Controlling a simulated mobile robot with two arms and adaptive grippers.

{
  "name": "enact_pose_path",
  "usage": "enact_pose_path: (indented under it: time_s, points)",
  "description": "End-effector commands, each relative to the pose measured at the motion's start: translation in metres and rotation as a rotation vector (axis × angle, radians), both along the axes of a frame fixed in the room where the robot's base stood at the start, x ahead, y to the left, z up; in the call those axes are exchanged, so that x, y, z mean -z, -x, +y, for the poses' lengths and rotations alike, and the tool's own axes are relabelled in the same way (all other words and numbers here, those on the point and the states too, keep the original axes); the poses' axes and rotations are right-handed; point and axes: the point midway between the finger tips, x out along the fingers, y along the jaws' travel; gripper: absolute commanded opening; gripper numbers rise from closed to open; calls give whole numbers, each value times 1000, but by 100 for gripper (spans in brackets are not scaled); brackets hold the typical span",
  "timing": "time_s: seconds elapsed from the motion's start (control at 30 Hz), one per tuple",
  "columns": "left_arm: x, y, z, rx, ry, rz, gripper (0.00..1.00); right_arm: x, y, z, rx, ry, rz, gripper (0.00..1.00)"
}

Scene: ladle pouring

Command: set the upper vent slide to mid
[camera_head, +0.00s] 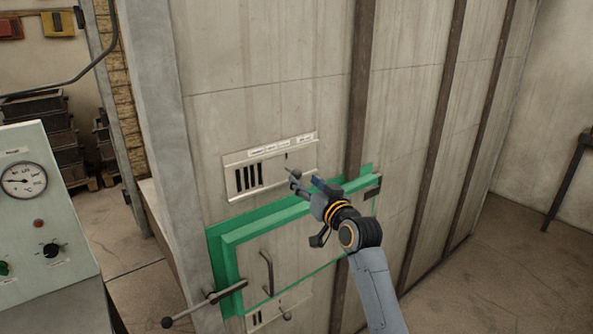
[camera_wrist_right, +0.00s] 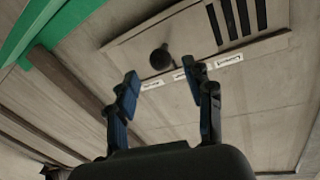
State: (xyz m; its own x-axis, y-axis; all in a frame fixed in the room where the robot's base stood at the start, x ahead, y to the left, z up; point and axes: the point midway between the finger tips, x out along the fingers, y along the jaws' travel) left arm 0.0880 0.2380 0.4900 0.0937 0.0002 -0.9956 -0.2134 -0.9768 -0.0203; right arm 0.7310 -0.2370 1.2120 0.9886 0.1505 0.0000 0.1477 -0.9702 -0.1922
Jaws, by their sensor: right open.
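The upper vent (camera_head: 230,190) is a pale plate on the wall above the green-framed door, with dark open slots (camera_head: 248,177) at its left. Its slide knob (camera_head: 295,176) is a dark round knob toward the right of the plate, right of the slots. Small white labels run above it. In the right wrist view the knob (camera_wrist_right: 161,57) shows just beyond the fingertips, roughly between them, near the leftmost label (camera_wrist_right: 152,84). My right gripper (camera_wrist_right: 164,77) is open with nothing between its fingers; it is near the knob, and contact cannot be told. My left gripper is not in view.
Below is a green-framed door (camera_head: 230,240) with a handle (camera_head: 267,273) and a long latch lever (camera_head: 205,304). A lower vent (camera_head: 265,317) is partly visible beneath. A control cabinet (camera_head: 40,220) with a gauge stands at left. Open floor lies at right.

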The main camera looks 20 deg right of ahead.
Motion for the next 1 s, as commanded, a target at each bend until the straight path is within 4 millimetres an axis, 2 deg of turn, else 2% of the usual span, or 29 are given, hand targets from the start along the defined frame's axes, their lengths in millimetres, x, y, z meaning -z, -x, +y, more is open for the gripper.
enact_pose_path:
  time_s: [0.2,0.4,0.8,0.83,0.87,1.0]
  points:
    - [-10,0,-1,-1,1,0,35,-1,-33,6,-1,-1,2,52]
    - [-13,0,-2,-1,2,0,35,-1,-50,8,-1,-1,1,52]
    - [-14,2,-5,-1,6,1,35,0,-56,9,-1,0,0,52]
    - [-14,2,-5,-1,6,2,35,0,-56,9,-1,0,0,50]
    - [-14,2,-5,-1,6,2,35,0,-56,9,-1,0,0,44]
    - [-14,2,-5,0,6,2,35,0,-55,9,-1,0,0,15]
